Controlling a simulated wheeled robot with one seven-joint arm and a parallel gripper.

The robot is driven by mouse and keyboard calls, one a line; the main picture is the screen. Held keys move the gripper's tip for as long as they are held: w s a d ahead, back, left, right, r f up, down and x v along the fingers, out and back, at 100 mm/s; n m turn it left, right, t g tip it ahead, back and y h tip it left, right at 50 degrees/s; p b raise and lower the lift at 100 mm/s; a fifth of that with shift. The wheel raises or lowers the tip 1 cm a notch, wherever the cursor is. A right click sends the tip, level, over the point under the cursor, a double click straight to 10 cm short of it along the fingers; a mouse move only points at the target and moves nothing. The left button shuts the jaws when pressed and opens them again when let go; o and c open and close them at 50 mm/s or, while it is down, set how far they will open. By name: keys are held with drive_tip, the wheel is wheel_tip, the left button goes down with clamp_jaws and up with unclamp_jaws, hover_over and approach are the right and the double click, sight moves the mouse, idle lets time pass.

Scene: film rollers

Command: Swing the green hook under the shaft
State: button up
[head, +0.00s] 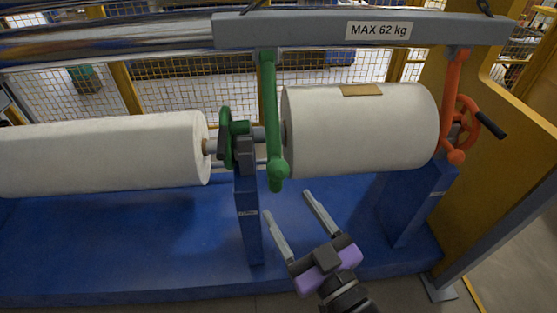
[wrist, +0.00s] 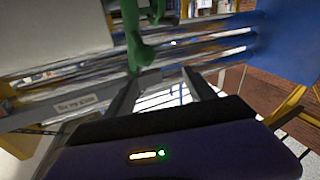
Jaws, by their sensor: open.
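The green hook (head: 270,110) hangs from the grey lifting beam (head: 230,32), in front of the shaft near the left end of the right white roll. Its lower end has a green knob. The shaft (head: 259,134) shows as a short grey length between the green bracket and the roll. My gripper (head: 287,206) is open and empty, below and a little right of the hook's lower end, with its fingers pointing up toward it. In the wrist view the hook's green end (wrist: 142,52) shows just beyond the fingertips, apart from them as far as I can tell.
The right roll (head: 360,130) and left roll (head: 110,152) sit above a blue base (head: 130,240). A blue post (head: 246,200) with a green bracket (head: 228,140) stands left of the hook. An orange hook (head: 451,110) and handwheel (head: 466,125) are at the right.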

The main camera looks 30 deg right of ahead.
sight(282, 178)
drive_tip(key=w, duration=0.1)
drive_tip(key=w+d+h, duration=0.1)
drive_tip(key=w+m+g+h, duration=0.1)
drive_tip(key=shift+w+d+f, duration=0.25)
drive_tip(key=shift+w+d, duration=0.1)
drive_tip(key=shift+d, duration=0.05)
drive_tip(key=shift+d+f+m, duration=0.2)
drive_tip(key=shift+m, duration=0.1)
drive_tip(key=w, duration=0.2)
drive_tip(key=w+p, duration=0.1)
drive_tip(key=w, duration=0.1)
drive_tip(key=w+p, duration=0.1)
drive_tip(key=w, duration=0.1)
drive_tip(key=shift+d, duration=0.4)
drive_tip(key=shift+w+d+p, duration=0.1)
drive_tip(key=shift+w+p, duration=0.2)
drive_tip(key=shift+w, duration=0.55)
drive_tip(key=shift+c, duration=0.2)
clamp_jaws()
